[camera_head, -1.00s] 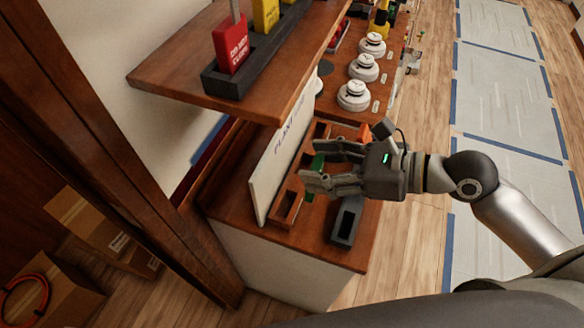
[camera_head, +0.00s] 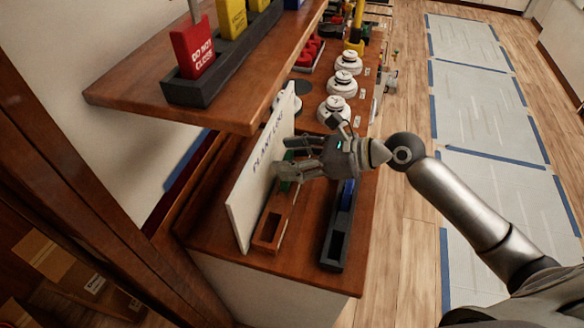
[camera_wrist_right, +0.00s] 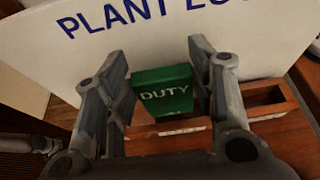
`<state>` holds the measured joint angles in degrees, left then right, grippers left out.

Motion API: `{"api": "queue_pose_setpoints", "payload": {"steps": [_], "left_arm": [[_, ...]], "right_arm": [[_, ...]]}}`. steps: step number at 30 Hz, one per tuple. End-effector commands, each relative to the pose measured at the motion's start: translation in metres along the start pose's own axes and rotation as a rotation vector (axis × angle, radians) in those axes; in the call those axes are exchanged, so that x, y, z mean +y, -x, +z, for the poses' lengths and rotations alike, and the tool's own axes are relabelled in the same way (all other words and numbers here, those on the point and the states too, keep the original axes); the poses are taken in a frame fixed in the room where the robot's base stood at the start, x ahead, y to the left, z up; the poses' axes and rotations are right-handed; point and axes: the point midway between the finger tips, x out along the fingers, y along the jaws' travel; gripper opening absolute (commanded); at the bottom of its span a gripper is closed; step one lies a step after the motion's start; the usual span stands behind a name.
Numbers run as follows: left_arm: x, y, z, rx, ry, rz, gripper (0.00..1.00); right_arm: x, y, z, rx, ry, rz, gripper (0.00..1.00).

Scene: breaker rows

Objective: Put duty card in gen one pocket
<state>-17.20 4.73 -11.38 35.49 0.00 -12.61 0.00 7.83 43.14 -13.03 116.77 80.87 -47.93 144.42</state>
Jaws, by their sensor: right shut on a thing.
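The duty card is green with white "DUTY" lettering. In the right wrist view the duty card (camera_wrist_right: 165,92) stands upright between the fingers of my right gripper (camera_wrist_right: 162,85). In the head view only a small green part of it (camera_head: 287,185) shows below the fingers. My right gripper (camera_head: 283,160) is shut on the card, over the wooden pocket holder (camera_head: 258,246) in front of the white "PLANT LOG" board. An empty pocket shows at the holder's near end. I cannot tell whether the card's lower edge is inside a pocket. The pocket labels are not readable.
The white board (camera_head: 240,205) stands close behind the holder. A dark tray (camera_head: 331,264) with a blue piece (camera_head: 347,190) lies to the right. A shelf (camera_head: 130,98) with red and yellow tags overhangs at upper left. Several white round devices stand farther back.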

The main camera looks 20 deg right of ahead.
Motion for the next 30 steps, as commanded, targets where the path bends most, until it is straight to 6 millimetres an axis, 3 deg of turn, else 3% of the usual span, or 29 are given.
{"api": "queue_pose_setpoints", "payload": {"steps": [5,12,24,25,30], "left_arm": [[0.0,-0.001,0.0,0.0,0.0,0.0,0.32],[0.0,-0.001,0.0,0.001,0.0,0.0,0.32],[0.004,0.0,-0.001,0.002,0.001,0.004,0.32],[0.004,0.0,-0.001,0.002,0.0,0.004,0.32],[0.004,-0.001,-0.001,0.002,0.0,0.004,0.32]], "right_arm": [[-0.007,-0.008,-0.008,-0.001,-0.002,0.001,0.27],[-0.009,-0.02,-0.035,0.0,-0.002,0.0,0.27],[-0.009,-0.022,-0.041,0.0,-0.002,0.001,0.27],[-0.009,-0.022,-0.041,0.0,-0.001,0.001,0.53],[-0.009,-0.022,-0.041,0.0,0.0,0.0,0.72]]}}
